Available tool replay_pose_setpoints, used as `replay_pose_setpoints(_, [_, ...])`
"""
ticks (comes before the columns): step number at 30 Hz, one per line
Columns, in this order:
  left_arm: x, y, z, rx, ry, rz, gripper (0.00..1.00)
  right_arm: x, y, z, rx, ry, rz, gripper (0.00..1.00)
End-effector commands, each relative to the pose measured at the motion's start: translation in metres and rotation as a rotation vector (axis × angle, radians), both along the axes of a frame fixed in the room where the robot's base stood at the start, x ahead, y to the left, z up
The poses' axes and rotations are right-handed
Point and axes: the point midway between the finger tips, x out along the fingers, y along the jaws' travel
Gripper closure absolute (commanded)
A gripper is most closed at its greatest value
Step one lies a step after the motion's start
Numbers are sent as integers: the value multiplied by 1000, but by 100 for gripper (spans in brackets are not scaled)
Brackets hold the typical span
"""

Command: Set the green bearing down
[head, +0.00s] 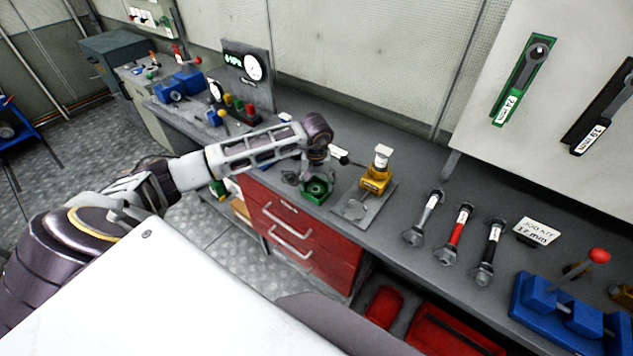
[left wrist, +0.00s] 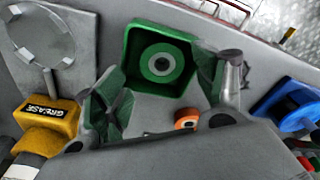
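The green bearing (left wrist: 162,63), a green disc with a pale ring around a dark centre, lies inside a square green tray (left wrist: 134,46) in the left wrist view. In the head view the green tray (head: 316,196) stands on the grey bench, above the red drawers. My left gripper (head: 317,172) is right above the tray, pointing down. In the left wrist view its two fingers (left wrist: 157,85) are spread apart, with nothing held between them; the bearing shows beyond the gap. My right gripper is not in view.
A yellow grease dispenser (head: 375,179) stands on a grey plate (head: 352,210) just right of the tray. An orange ring (left wrist: 187,119) shows near the fingers. Several torque wrenches lie farther right, beyond a bare stretch of bench. Gauges (head: 254,68) stand at the left.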

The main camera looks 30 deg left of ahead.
Motion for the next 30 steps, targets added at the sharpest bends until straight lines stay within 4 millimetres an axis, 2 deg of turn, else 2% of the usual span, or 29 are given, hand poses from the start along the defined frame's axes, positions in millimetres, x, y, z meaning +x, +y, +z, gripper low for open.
replay_pose_setpoints(1, [1, 0, 9, 2, -7, 0, 30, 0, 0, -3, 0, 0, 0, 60])
replay_pose_setpoints(21, [-8, -5, 92, 2, -7, 1, 30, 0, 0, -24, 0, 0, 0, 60])
replay_pose_setpoints(30, [-11, -6, 116, 0, -5, 1, 30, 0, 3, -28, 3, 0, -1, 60])
